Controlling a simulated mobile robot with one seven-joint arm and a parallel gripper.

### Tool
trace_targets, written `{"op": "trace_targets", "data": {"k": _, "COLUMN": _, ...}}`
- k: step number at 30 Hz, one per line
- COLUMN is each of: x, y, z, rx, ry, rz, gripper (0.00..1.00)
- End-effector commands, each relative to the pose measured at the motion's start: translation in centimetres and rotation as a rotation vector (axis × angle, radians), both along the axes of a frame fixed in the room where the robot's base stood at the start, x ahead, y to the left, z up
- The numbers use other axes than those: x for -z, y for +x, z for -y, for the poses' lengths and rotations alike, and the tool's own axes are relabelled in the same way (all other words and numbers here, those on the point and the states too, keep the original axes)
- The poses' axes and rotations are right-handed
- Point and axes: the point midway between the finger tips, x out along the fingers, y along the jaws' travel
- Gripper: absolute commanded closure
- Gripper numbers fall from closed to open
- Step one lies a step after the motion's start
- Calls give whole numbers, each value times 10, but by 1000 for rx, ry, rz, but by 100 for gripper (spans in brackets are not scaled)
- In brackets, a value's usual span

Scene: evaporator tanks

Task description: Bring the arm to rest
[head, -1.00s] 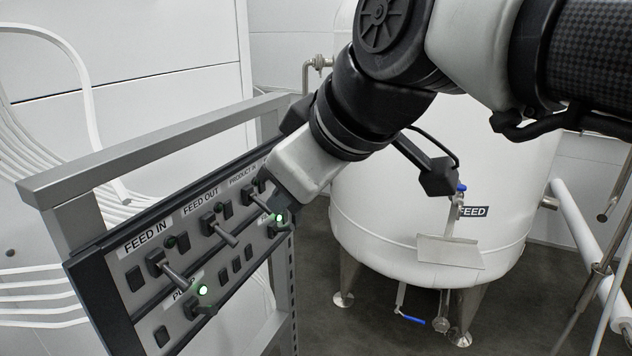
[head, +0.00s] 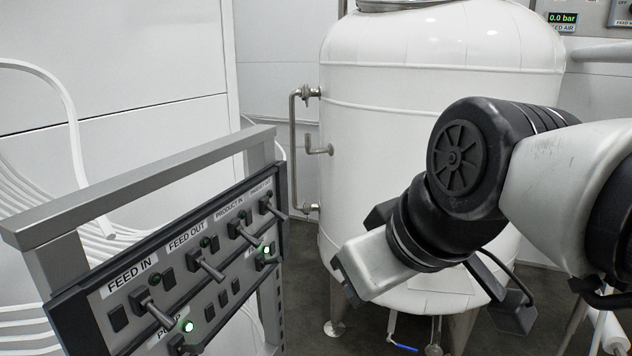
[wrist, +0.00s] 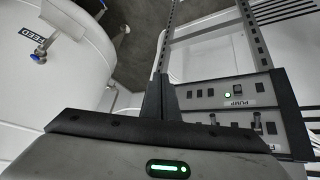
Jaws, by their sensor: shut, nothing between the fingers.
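My gripper (head: 347,280) shows in the head view at the end of my arm, right of the control panel and in front of the white tank. It points down and to the left and stands apart from the panel. In the wrist view my gripper's dark fingers (wrist: 160,97) are together, with nothing between them. The control panel (head: 222,277) carries levers and labels such as FEED IN, FEED OUT and PRODUCT IN. Green lights glow by PUMP and at the panel's right end.
The white tank (head: 400,130) stands on legs behind my arm, with a side pipe (head: 293,150). The grey rack frame (head: 140,180) holds the panel at the left. White hoses (head: 60,95) hang behind it. A FEED AIR display (head: 562,18) reads 0.0 bar at upper right.

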Motion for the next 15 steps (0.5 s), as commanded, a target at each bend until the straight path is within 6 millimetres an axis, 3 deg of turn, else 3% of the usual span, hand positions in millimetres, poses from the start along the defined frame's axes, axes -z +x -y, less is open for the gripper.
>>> {"op": "trace_targets", "data": {"k": 3, "x": 34, "y": -11, "z": 39, "rx": 215, "ry": 20, "rz": -62, "gripper": 100}}
{"op": "trace_targets", "data": {"k": 9, "x": 82, "y": -36, "z": 87, "rx": 529, "ry": 55, "rz": -140, "gripper": 100}}
{"op": "trace_targets", "data": {"k": 15, "x": 29, "y": -35, "z": 86, "rx": 531, "ry": 57, "rz": -141, "gripper": 100}}
